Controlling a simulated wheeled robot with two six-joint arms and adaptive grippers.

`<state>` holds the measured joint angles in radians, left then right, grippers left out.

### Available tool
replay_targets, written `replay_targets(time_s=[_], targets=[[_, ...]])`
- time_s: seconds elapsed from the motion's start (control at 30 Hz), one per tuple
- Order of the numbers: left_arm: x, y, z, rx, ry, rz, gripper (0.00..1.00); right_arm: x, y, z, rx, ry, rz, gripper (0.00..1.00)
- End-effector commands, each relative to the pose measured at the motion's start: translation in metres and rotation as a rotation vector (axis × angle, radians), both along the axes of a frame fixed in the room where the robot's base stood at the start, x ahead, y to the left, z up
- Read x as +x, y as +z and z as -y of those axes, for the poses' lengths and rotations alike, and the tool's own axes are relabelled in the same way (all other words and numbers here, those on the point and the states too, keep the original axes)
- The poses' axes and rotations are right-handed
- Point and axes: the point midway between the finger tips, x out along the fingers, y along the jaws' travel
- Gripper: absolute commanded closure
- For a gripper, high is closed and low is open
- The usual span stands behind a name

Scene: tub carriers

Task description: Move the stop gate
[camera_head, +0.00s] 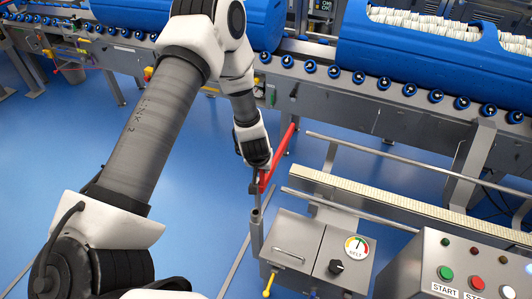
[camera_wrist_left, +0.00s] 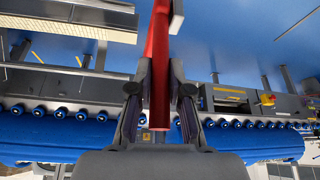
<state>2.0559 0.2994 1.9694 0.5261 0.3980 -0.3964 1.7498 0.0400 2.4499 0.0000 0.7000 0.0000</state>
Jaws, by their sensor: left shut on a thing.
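The stop gate is a red bar (camera_head: 282,152) that slants up and to the right beside the roller conveyor in the head view. In the left wrist view the red bar (camera_wrist_left: 159,55) runs from the top of the picture down between the two fingers. My left gripper (camera_head: 258,180) is shut on the bar near its lower end; the gripper also shows in the left wrist view (camera_wrist_left: 160,85). A grey upright post (camera_head: 255,228) stands just below the gripper. The arm hides part of the conveyor behind it. My right gripper is not in view.
Blue tubs, one at the right (camera_head: 385,50) filled with white items, sit on a conveyor with blue rollers (camera_head: 358,77). A control box with a dial (camera_head: 356,246) and a START panel (camera_head: 445,272) stand in front. Blue floor lies open at left.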

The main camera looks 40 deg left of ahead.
Motion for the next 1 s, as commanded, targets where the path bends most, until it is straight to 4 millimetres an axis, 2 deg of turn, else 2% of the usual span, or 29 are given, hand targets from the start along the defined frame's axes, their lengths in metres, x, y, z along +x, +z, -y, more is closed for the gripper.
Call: replay_targets(time_s=[0.33, 0.37, 0.4, 0.43, 0.77, 0.87, 1.0], targets=[[0.0, -0.001, 0.0, 0.0, 0.0, -0.001, 1.0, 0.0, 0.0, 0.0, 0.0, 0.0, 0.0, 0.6], [0.0, -0.001, 0.0, 0.0, 0.0, -0.001, 0.75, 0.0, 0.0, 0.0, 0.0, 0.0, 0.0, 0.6], [0.0, -0.001, 0.0, 0.0, 0.0, -0.001, 0.61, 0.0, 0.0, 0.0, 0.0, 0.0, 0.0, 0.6], [0.0, 0.0, 0.0, 0.0, 0.0, -0.001, 0.57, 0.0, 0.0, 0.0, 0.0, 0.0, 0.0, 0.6], [-0.001, 0.003, 0.001, -0.001, 0.0, -0.001, 0.57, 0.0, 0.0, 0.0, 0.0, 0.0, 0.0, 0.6], [-0.004, 0.015, 0.003, -0.002, -0.001, 0.001, 0.57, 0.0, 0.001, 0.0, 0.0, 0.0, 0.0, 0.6], [-0.016, 0.045, 0.008, -0.002, 0.0, 0.002, 0.57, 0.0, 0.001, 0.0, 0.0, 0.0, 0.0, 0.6]])
